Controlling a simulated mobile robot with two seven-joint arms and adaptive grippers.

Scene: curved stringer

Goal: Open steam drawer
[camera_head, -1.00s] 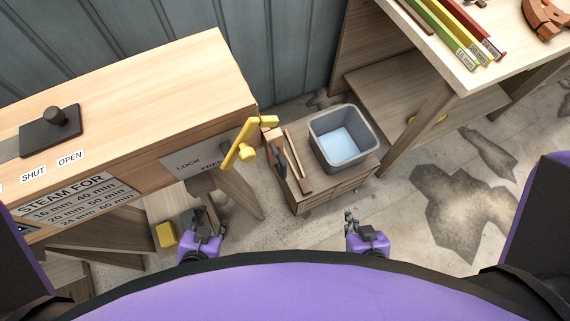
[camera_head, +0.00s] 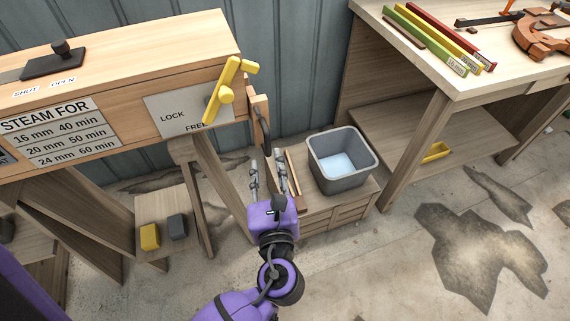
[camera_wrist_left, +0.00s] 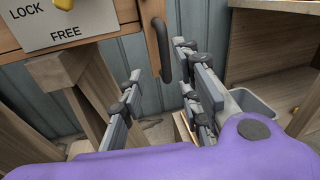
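The steam box (camera_head: 120,55) is a long wooden box on legs at the left of the head view. At its right end a yellow latch handle (camera_head: 222,92) sits over a plate (camera_head: 185,114) marked LOCK and FREE. The end panel (camera_head: 258,105) carries a dark curved pull handle (camera_head: 262,130), which also shows in the left wrist view (camera_wrist_left: 164,50). My left gripper (camera_head: 269,172) is open and empty, its fingers pointing toward the pull handle from in front and below. In the left wrist view the handle lies beyond and between the fingertips, apart from them. My right gripper is out of view.
A low crate (camera_head: 335,208) with a grey bucket (camera_head: 342,160) stands just right of my left gripper. A workbench (camera_head: 430,75) with coloured strips and clamps is at the right. Yellow and grey blocks (camera_head: 150,236) lie on a low shelf at left. Floor at right is clear.

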